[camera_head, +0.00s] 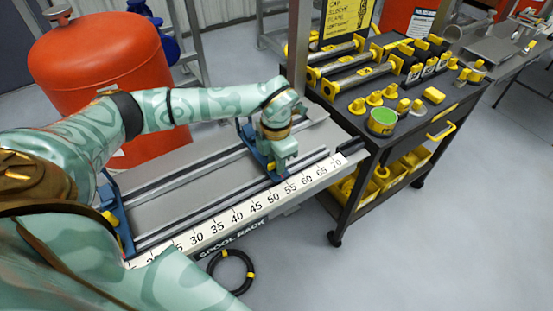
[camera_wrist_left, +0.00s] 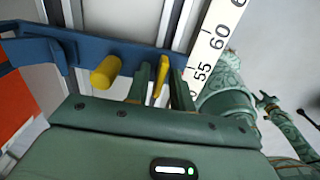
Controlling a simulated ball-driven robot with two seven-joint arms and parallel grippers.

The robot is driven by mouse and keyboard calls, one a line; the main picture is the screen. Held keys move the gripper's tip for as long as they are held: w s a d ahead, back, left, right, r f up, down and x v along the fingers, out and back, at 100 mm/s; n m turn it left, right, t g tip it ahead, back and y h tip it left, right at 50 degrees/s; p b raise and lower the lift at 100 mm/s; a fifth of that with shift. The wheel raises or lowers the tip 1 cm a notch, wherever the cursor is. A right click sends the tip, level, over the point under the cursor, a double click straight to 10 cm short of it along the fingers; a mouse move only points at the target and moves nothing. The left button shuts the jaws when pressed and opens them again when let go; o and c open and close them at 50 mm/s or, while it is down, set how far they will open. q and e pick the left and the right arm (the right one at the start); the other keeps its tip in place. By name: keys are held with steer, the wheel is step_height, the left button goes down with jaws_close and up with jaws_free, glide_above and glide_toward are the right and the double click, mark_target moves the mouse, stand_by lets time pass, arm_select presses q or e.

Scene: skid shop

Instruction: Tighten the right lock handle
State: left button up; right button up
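The right lock handle is a slim yellow lever (camera_wrist_left: 160,80) on the right blue carriage (camera_wrist_left: 92,47), which spans the rails. In the left wrist view the lever stands between the two green fingers of my left gripper (camera_wrist_left: 161,88). The fingers are apart with a narrow gap around it; firm contact does not show. In the head view my left gripper (camera_head: 279,163) is over the front of that carriage and hides much of it. A small forked green end at the right of the wrist view looks like my right gripper (camera_wrist_left: 266,101); its opening is too small to read.
A yellow knob (camera_wrist_left: 105,72) sits beside the left finger. Another blue carriage (camera_head: 119,220) is at the rack's left end. A numbered ruler (camera_head: 245,207) runs along the front edge. A red tank (camera_head: 95,70) stands behind; a tool cart (camera_head: 395,150) stands close at right.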

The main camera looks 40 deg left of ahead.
arm_select(q)
jaws_close()
steer(key=shift+r+n+p, duration=0.15)
steer(key=shift+n+p, duration=0.5)
steer(key=shift+n, duration=0.25)
steer(key=shift+n+p, duration=0.3)
steer(key=shift+n, duration=0.6)
steer(key=shift+n+p, duration=0.85)
steer(key=shift+n, duration=0.85)
